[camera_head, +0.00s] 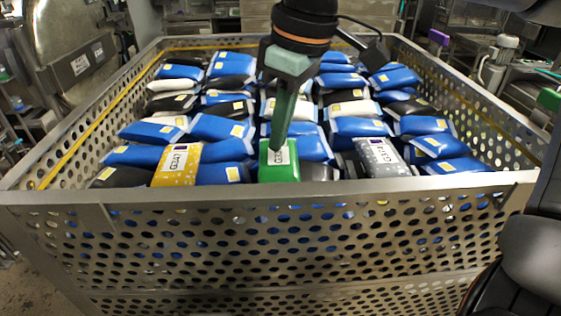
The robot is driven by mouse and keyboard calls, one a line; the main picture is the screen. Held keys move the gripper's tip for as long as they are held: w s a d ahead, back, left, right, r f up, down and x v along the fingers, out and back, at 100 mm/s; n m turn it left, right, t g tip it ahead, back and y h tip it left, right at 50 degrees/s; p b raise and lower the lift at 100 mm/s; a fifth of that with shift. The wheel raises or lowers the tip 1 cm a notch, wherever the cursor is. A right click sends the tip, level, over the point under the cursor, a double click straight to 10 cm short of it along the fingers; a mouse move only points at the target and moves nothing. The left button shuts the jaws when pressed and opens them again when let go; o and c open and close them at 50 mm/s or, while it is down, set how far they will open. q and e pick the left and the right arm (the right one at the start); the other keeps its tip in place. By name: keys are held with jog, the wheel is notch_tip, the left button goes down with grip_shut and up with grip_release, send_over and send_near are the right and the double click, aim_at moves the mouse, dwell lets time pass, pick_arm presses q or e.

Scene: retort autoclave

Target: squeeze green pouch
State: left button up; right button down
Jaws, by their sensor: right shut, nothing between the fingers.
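The green pouch (279,174) lies upright at the front middle of the perforated metal crate, with a white label on its upper part. Its lower part is hidden behind the crate's front wall. My right gripper (277,147) comes down from the top with its fingers together. Its fingertips are at the label of the green pouch and appear to touch it. Nothing shows between the fingers. My left gripper is not in the picture.
The metal crate (250,195) is filled with blue, black and white pouches. A yellow pouch (178,164) lies left of the green one, and a grey pouch (381,157) lies to the right. A round metal door (75,40) stands behind at left.

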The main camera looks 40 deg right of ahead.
jog(key=shift+f, duration=0.55)
jog(key=shift+s+f+p, duration=0.2)
jog(key=shift+f+p, duration=0.15)
jog(key=shift+f, duration=0.05)
dwell(1.4)
jog(key=shift+w+r, duration=0.2)
jog(key=shift+r, duration=0.8)
notch_tip(320, 180, up, 7)
jog(key=shift+f, duration=0.2)
